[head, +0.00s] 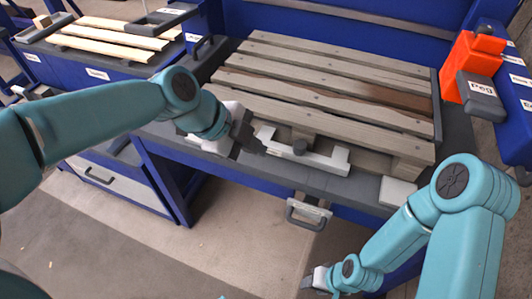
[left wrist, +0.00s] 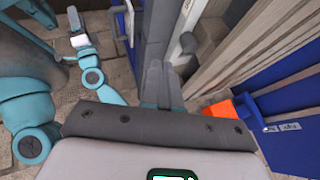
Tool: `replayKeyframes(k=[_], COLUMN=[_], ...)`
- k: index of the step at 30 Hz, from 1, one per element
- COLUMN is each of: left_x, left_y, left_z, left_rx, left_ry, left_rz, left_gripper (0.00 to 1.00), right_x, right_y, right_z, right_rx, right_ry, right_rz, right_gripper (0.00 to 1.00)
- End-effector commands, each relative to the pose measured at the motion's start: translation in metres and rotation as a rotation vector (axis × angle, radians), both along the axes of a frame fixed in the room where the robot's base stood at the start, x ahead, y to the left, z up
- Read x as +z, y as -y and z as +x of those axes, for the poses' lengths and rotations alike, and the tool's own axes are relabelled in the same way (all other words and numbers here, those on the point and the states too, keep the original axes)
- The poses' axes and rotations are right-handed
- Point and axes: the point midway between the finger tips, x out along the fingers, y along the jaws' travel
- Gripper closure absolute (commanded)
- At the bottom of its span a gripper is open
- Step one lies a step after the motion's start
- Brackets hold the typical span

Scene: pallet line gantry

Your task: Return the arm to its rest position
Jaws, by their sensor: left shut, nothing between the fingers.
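My left arm comes in from the left in the head view, and its gripper (head: 249,144) is over the front edge of the workbench, beside a white bracket-like part with a dark knob (head: 305,154). The left gripper is shut and empty; its fingers also show in the left wrist view (left wrist: 160,85). My right arm is at the lower right, and its gripper (head: 314,281) hangs low in front of the bench. Whether its fingers are open is too small to tell.
A slatted wooden pallet (head: 330,90) lies on the bench. An orange and grey block (head: 472,72) stands at the right. A second blue bench with wooden slats (head: 115,40) is at the upper left. Drawer handles (head: 305,217) stick out in front. The floor before the bench is clear.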

Motion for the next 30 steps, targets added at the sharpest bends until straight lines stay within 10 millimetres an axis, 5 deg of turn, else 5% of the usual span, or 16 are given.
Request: replayKeyframes(k=[22,26,30], left_x=[0.001,-0.052,-0.151], left_y=[-0.009,-0.02,-0.044], left_z=[-0.004,0.002,-0.018], left_rx=[0.032,0.264,0.737], left_ry=[-0.027,-0.195,-0.489], left_rz=[0.0,0.006,0.005], left_gripper=[1.0,1.0,1.0], right_x=[0.003,0.018,0.042], right_y=[0.0,0.0,0.0], right_z=[0.0,0.0,0.0], right_rx=[0.0,0.0,0.0], right_ry=[0.0,0.0,0.0], right_rz=[0.0,0.0,0.0], right_gripper=[0.57,0.57,0.57])
